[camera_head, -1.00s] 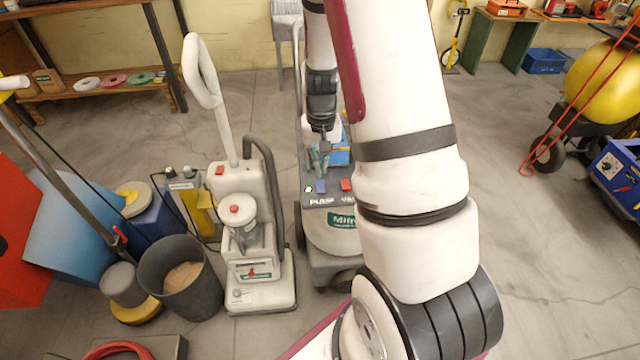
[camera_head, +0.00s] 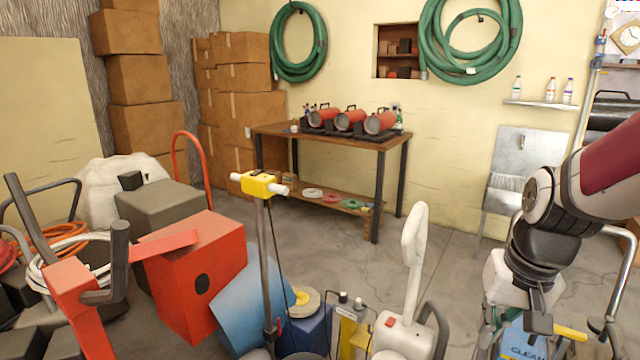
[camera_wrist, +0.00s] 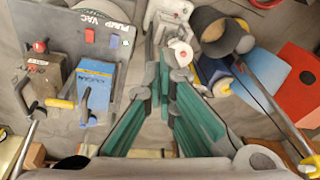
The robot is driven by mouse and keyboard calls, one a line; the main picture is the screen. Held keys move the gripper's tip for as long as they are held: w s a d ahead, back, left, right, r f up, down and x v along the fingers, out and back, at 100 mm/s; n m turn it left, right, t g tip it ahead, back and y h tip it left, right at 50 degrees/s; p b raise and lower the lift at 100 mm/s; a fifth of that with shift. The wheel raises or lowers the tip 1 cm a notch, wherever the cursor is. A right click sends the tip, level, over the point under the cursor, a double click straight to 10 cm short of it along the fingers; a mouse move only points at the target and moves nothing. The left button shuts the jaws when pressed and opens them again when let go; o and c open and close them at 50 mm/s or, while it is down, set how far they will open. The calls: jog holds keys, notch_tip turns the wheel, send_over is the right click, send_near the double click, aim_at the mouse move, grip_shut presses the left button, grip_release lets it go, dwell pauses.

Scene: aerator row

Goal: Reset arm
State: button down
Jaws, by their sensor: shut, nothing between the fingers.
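My arm enters the head view from the right edge, with its maroon-and-white link bending down at a dark wrist. My gripper (camera_wrist: 173,74) points down, with long green fingers and grey tips close together and nothing held between them. In the wrist view it hangs above the floor machines, beside a grey panel marked PUMP VAC (camera_wrist: 97,22). In the head view the fingertips are hard to make out against the clutter below the wrist. A blue box (camera_wrist: 94,82) stands on the grey machine, left of the fingers in the wrist view.
A white upright machine (camera_head: 403,338) stands left of my wrist. A red box (camera_head: 185,285), a yellow-topped pole (camera_head: 262,187) and a blue panel (camera_head: 245,300) crowd the front left. A wooden table (camera_head: 330,138) stands by the wall. Some floor before it is clear.

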jog(key=s+a+r+n+t+p, duration=0.1)
jog(key=s+a+r, duration=0.2)
jog(key=s+r, duration=0.2)
jog(key=s+a+r+n+t+p, duration=0.1)
jog(key=s+a+r, duration=0.3)
jog(key=s, duration=0.7)
jog(key=shift+r+n, duration=0.7)
jog(key=shift+r, duration=0.1)
jog(key=shift+s, duration=0.1)
